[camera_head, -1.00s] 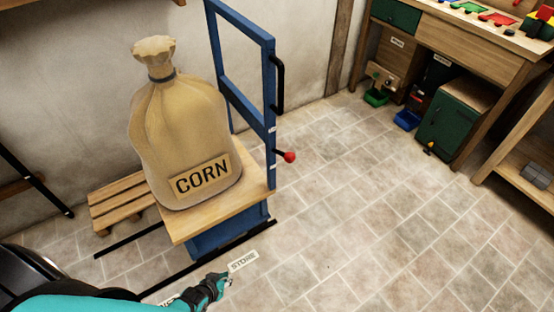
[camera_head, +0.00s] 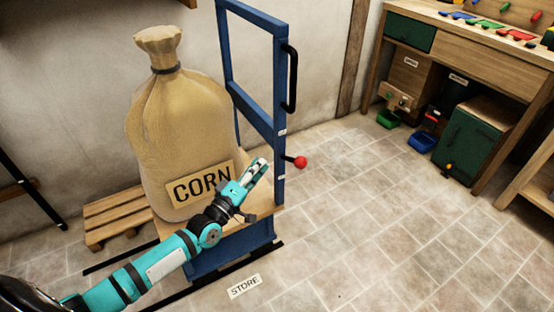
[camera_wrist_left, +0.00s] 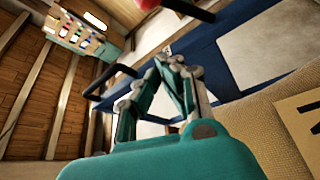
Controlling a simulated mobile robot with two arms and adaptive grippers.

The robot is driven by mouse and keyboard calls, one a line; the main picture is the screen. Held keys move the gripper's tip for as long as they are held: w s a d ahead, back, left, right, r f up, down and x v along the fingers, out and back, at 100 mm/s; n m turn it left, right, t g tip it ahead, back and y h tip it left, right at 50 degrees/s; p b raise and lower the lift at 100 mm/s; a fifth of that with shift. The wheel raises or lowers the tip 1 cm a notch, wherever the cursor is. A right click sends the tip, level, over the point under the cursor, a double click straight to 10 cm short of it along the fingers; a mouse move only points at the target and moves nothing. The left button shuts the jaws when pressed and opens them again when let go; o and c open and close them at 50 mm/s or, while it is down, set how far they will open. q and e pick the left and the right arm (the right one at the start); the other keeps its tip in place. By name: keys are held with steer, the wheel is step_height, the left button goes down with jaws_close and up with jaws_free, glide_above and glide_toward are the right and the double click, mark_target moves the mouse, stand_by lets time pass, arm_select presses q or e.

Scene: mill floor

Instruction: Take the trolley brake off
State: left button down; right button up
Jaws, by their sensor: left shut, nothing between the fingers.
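The trolley has a blue frame (camera_head: 279,90) with a black handle (camera_head: 290,78) and a wooden deck (camera_head: 262,200). Its brake lever, a short dark rod with a red ball knob (camera_head: 300,162), sticks out to the right of the frame's near post, between two small white marks. My left gripper (camera_head: 262,164) is shut and empty. It is just left of the post, apart from the knob, in front of the sack. My right gripper is not visible.
A corn sack (camera_head: 178,130) stands on the deck. A pallet (camera_head: 112,215) lies behind on the left. A STORE label (camera_head: 244,286) and black floor lines lie near the trolley. A workbench (camera_head: 470,50) with a green cabinet (camera_head: 468,145) stands at right; the floor between is clear.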

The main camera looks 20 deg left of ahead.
mark_target(292, 159)
arm_select(q)
steer(key=b+x, duration=0.1)
steer(key=x, duration=0.8)
steer(key=shift+w, duration=0.25)
steer(key=d, duration=0.1)
steer(key=s+d+f, duration=0.1)
steer(key=d, duration=0.1)
steer(key=shift+s+d+f+p, duration=0.2)
steer(key=shift+s+f+p, duration=0.1)
steer(key=shift+s+f, duration=0.05)
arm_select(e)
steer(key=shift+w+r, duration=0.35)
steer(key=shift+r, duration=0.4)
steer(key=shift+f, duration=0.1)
